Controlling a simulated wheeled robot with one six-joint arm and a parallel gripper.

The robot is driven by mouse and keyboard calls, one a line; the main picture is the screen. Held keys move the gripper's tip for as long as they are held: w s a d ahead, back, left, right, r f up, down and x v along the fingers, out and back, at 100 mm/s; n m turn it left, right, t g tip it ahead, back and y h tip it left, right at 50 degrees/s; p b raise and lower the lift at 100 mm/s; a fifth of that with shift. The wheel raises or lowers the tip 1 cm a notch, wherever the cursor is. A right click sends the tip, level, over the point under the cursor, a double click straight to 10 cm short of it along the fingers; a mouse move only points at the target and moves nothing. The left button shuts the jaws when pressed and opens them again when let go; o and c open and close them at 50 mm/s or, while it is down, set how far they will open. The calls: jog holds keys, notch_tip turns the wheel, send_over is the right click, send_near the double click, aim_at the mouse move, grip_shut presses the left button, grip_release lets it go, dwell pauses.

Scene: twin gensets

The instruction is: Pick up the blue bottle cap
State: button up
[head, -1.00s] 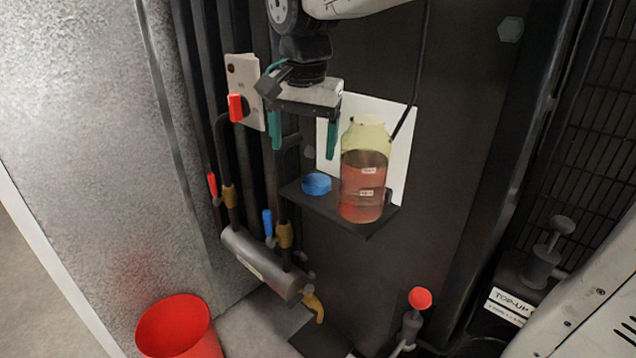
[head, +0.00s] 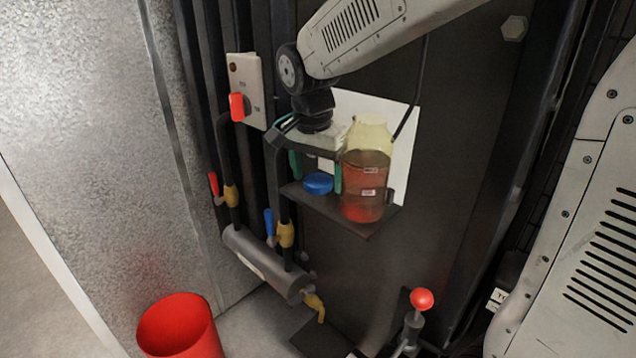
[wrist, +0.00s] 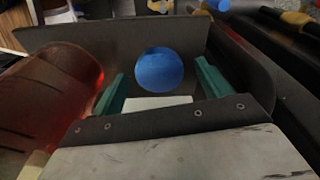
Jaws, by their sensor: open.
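The blue bottle cap (head: 318,183) lies on a small dark shelf (head: 362,231), left of the bottle. My gripper (head: 316,178) is open, with its green fingers pointing down toward the shelf on either side of the cap. In the wrist view the round blue cap (wrist: 159,70) shows ahead of and between the two green fingertips (wrist: 160,82); I see no contact. The bottle (head: 365,185), with red liquid and a clear yellowish top, stands upright close to the right finger. It also shows in the wrist view (wrist: 48,95) at the left.
A switch plate with a red knob (head: 237,106) and pipes with blue (head: 268,222) and red handles stand to the left. A red bucket (head: 180,325) is on the floor below. A white sheet (head: 402,150) is behind the bottle.

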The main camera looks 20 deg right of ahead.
jog(key=c, duration=1.1)
jog(key=shift+o, duration=0.2)
